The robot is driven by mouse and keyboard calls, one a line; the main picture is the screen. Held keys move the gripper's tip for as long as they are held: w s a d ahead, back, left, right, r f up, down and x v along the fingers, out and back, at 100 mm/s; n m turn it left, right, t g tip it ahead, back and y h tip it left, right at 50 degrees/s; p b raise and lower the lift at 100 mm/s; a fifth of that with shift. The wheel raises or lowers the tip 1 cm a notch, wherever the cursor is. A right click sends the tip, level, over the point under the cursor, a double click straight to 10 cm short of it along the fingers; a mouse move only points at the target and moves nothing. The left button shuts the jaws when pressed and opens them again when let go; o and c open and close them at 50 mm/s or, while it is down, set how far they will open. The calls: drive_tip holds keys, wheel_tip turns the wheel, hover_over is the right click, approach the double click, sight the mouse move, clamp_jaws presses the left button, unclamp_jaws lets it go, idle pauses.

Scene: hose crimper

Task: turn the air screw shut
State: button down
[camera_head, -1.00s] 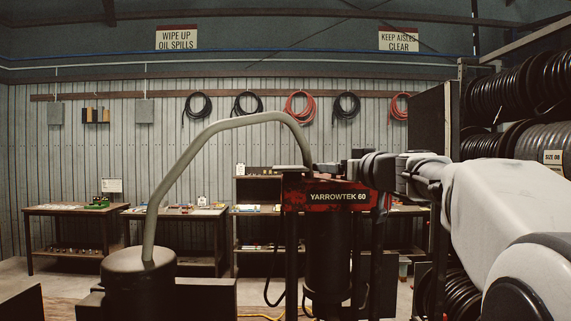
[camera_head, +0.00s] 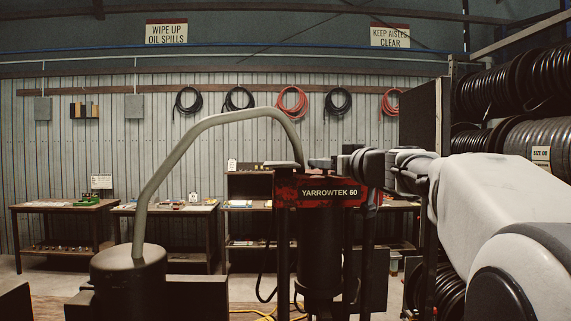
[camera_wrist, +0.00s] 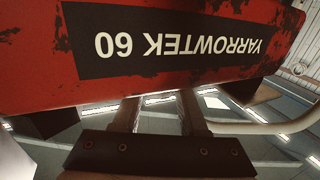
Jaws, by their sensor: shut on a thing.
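The red YARROWTEK 60 crimper head (camera_head: 285,190) stands at mid-picture in the head view, and its lettered front fills the top of the wrist view (camera_wrist: 50,50), upside down. My gripper (camera_head: 320,163) reaches in from the right at the top of this head. In the wrist view its two fingers run up from the dark palm and pass out of sight behind the red head. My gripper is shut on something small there. I cannot make out the air screw itself; the fingers and the head hide it.
A thick grey hose (camera_head: 185,150) arches from a dark drum (camera_head: 128,268) to the crimper's top, left of my gripper. Hose reels (camera_head: 500,90) crowd the right side behind my arm. Workbenches (camera_head: 60,208) stand along the back wall.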

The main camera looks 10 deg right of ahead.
drive_tip(key=shift+n+y+b, duration=0.3)
drive_tip(key=shift+y+b, duration=0.2)
drive_tip(key=shift+b, duration=0.1)
drive_tip(key=shift+n+g+y+b, duration=0.3)
drive_tip(key=shift+n+y+b, duration=0.2)
drive_tip(key=shift+y, duration=0.2)
drive_tip(key=shift+r, duration=0.1)
drive_tip(key=shift+c, duration=2.2)
unclamp_jaws()
drive_tip(key=b+v, duration=0.4)
drive_tip(key=v, duration=1.3)
drive_tip(key=shift+s, duration=0.25)
